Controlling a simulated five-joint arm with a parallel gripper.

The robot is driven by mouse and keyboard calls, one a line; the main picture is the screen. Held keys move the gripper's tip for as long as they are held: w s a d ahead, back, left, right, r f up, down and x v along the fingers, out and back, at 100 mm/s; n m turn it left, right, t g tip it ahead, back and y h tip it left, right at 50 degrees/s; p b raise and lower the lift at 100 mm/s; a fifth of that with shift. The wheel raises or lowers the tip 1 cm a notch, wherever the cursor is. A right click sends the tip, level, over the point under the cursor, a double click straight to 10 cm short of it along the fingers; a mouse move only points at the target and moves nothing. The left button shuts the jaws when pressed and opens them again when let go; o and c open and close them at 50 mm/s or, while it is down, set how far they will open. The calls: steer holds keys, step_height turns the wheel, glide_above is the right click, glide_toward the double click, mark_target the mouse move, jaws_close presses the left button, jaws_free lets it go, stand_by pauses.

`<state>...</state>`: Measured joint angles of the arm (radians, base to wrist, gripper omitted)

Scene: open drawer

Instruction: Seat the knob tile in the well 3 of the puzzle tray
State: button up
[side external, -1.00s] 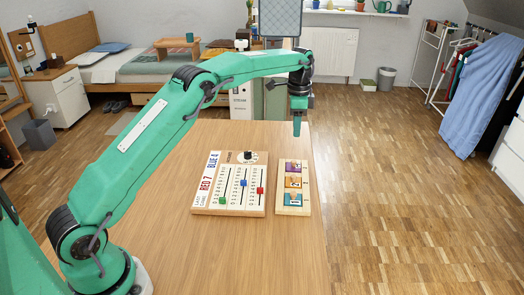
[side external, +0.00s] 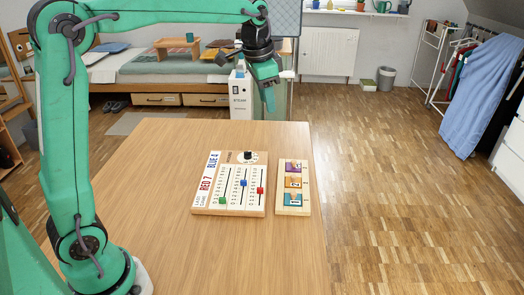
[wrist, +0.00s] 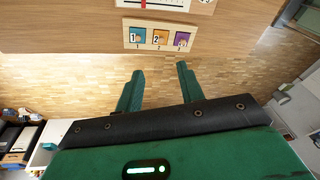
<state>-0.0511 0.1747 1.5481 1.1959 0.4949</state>
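The puzzle tray (side external: 292,211) is a small light-wood board lying flat on the table. It has three coloured squares in a row: blue (side external: 293,200) marked 1, orange (side external: 293,183) marked 2, and purple (side external: 291,167). In the wrist view the tray (wrist: 160,48) shows purple (wrist: 181,40) at the right. I cannot tell a separate knob tile from the coloured squares at this size. My gripper (side external: 269,105) hangs above and beyond the table's far edge, well away from the tray. In the wrist view its two fingers (wrist: 160,70) are apart with nothing between them.
A wooden slider board (side external: 208,210) with red, blue and green sliders and a black knob (side external: 248,155) lies left of the tray. The rest of the table (side external: 160,210) is clear. A bed and a white box (side external: 240,95) stand behind it.

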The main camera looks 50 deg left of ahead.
steer(key=s+d+f+n+t, duration=0.1)
steer(key=s+f+n, duration=0.1)
steer(key=s, duration=1)
steer(key=s+d+f+n+t, duration=0.1)
steer(key=s+f+n+t, duration=0.1)
steer(key=s, duration=1)
steer(key=shift+s+d+f+n, duration=0.2)
steer(key=shift+s+f+n, duration=0.2)
steer(key=shift+f+n, duration=0.15)
